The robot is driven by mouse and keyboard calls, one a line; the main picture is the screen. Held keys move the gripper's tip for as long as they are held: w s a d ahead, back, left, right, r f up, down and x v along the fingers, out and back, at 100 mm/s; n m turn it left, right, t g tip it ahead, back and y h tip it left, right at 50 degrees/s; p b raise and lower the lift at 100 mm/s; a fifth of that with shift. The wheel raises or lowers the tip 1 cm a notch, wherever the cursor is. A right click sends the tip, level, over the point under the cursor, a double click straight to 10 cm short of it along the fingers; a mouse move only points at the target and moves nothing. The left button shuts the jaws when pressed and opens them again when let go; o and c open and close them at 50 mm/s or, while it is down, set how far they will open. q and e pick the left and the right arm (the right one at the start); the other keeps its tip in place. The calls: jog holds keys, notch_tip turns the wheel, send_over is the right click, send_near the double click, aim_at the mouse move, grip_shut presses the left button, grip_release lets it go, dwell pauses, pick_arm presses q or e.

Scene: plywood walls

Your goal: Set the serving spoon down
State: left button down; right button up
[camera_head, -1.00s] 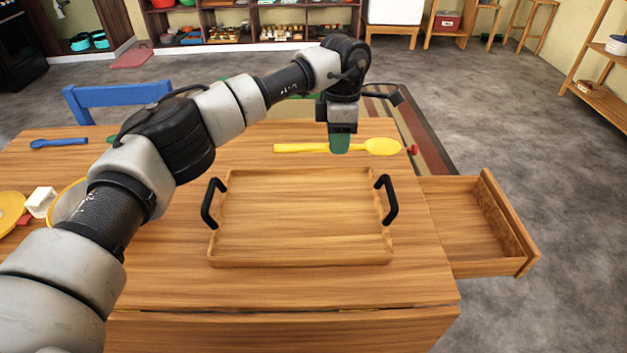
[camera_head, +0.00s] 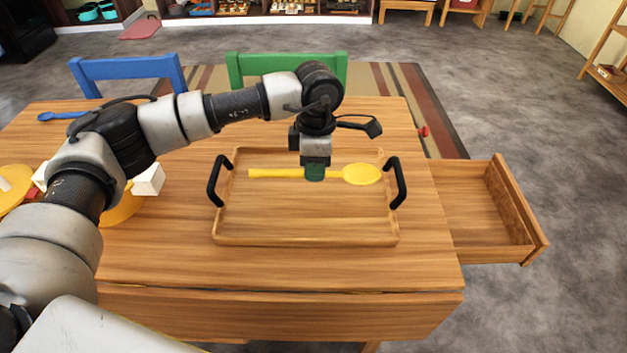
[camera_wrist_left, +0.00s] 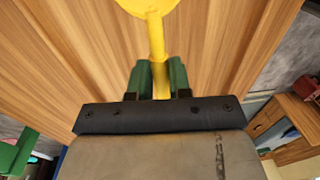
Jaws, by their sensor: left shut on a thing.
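The yellow serving spoon (camera_head: 362,174) lies level across the picture in the head view, over the far half of the wooden tray (camera_head: 305,240). Its bowl points right and its handle left. My left gripper (camera_head: 315,174) points down and is shut on the spoon's handle. In the left wrist view, the green fingertips (camera_wrist_left: 161,78) clasp the yellow handle, with part of the spoon bowl (camera_wrist_left: 148,5) at the top edge. I cannot tell whether the spoon touches the tray floor. My right gripper is not in view.
The tray has black handles (camera_head: 215,181) on both sides. An open drawer (camera_head: 480,205) juts out at the table's right. A white block (camera_head: 149,180), yellow dishes and a blue spoon (camera_head: 62,116) are at the left. Blue (camera_head: 128,72) and green (camera_head: 285,62) chairs stand behind the table.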

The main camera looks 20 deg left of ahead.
aim_at(314, 192)
pick_arm(q)
jog(key=shift+s+f, duration=0.25)
jog(key=shift+f, duration=0.15)
jog(key=shift+w+f, duration=0.1)
jog(key=shift+f, duration=1.7)
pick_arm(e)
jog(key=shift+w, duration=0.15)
pick_arm(q)
jog(key=c, duration=1.1)
grip_release()
jog(key=shift+o, duration=0.2)
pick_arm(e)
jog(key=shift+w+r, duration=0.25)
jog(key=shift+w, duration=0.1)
